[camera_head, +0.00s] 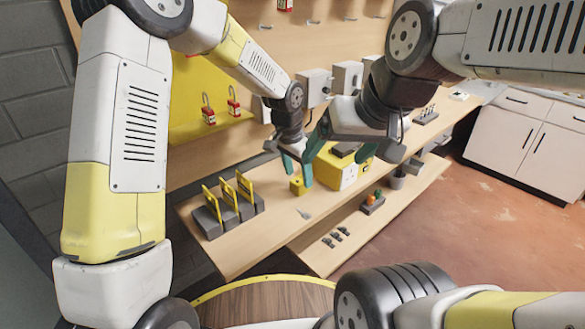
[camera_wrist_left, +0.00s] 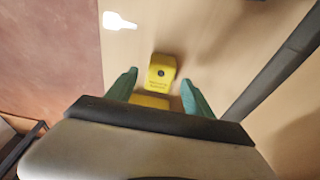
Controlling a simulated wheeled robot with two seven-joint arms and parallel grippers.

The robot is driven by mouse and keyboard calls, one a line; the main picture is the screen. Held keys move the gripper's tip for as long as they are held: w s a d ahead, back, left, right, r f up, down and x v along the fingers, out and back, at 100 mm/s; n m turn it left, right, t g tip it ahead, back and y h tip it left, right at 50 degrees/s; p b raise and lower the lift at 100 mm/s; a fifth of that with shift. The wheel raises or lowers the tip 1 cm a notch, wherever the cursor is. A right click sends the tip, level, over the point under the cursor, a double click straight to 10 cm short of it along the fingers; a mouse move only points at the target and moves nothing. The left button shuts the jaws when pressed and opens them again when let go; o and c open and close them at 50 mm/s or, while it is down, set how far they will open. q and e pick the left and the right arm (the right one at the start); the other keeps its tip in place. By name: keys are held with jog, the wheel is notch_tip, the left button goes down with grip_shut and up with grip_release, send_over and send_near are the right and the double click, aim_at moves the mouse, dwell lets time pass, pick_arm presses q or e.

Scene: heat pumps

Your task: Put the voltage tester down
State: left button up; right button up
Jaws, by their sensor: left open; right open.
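A small yellow block with a dark round spot and printed text, which looks like the voltage tester (camera_wrist_left: 161,72), rests on the wooden bench. It also shows in the head view (camera_head: 297,187). A second yellow patch (camera_wrist_left: 150,101) shows nearer the wrist, partly hidden by my gripper body; I cannot tell if it is the same thing. My left gripper (camera_head: 297,172) is open, just above the yellow block, its teal fingers (camera_wrist_left: 163,92) apart on either side in the wrist view. My right gripper (camera_head: 318,140) is open beside it, partly overlapping the left one in the head view.
A yellow box (camera_head: 348,174) stands just right of the block. A pale flat shape (camera_head: 304,214) lies on the bench in front. Grey holders with yellow plates (camera_head: 229,208) stand at left. A lower shelf (camera_head: 325,262) runs in front, with small dark parts.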

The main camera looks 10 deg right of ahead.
pick_arm(q)
jog(key=s+a+r+n+t, duration=0.1)
jog(key=s+a+r, duration=0.1)
jog(key=a+r, duration=0.45)
jog(key=s+a+r+n, duration=0.1)
jog(key=s+a+r, duration=0.15)
jog(key=r, duration=0.65)
jog(key=s+a+r+n+t, duration=0.2)
jog(key=s+a+n, duration=0.2)
jog(key=s+a, duration=0.4)
jog(key=s+a+r+n+t, duration=0.2)
jog(key=s+a+n, duration=0.2)
jog(key=s+a, duration=0.4)
jog(key=shift+s+r+n, duration=0.3)
jog(key=shift+s, duration=0.6)
